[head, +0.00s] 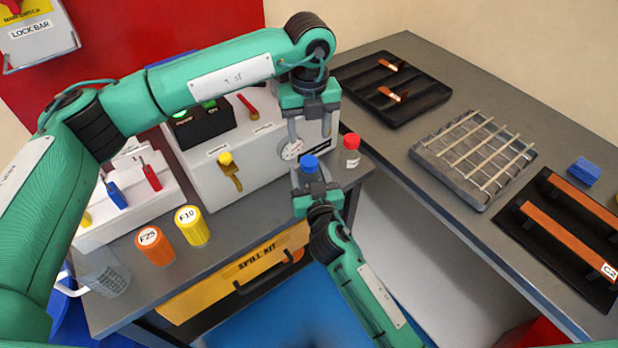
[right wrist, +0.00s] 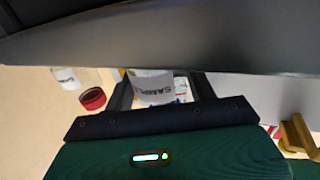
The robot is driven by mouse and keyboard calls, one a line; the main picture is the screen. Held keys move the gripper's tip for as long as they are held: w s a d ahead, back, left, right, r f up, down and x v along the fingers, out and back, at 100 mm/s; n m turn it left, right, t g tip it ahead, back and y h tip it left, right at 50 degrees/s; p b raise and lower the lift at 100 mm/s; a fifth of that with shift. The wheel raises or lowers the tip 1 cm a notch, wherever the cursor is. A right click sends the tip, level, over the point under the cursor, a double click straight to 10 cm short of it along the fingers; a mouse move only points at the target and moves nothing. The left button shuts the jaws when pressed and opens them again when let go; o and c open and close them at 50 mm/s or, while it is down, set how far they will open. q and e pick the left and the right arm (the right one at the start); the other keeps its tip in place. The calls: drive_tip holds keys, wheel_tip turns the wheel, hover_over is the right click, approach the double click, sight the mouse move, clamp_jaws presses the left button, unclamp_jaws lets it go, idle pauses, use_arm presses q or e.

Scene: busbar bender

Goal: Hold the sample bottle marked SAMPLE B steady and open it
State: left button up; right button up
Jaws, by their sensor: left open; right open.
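A sample bottle with a blue cap (head: 309,163) stands at the bench's front edge. Its label reads "SAMPL..." in the right wrist view (right wrist: 152,88); the last letter is hidden. My right gripper (head: 311,177) is open, its fingers on both sides of this bottle's body; I cannot tell whether they touch it. My left gripper (head: 309,138) is open and points down above the blue cap, apparently apart from it. A second bottle with a red cap (head: 351,141) stands just to the right. Its cap also shows in the right wrist view (right wrist: 92,98); its letter is unreadable.
The white cabinet (head: 255,165) with a gauge stands behind the bottles. Orange (head: 155,246) and yellow (head: 191,226) containers and a clear beaker (head: 103,271) stand left. A yellow spill kit drawer (head: 240,275) is below. The right bench holds a black tray (head: 418,100) and a rack (head: 450,165).

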drive_tip(key=shift+x, duration=1.2)
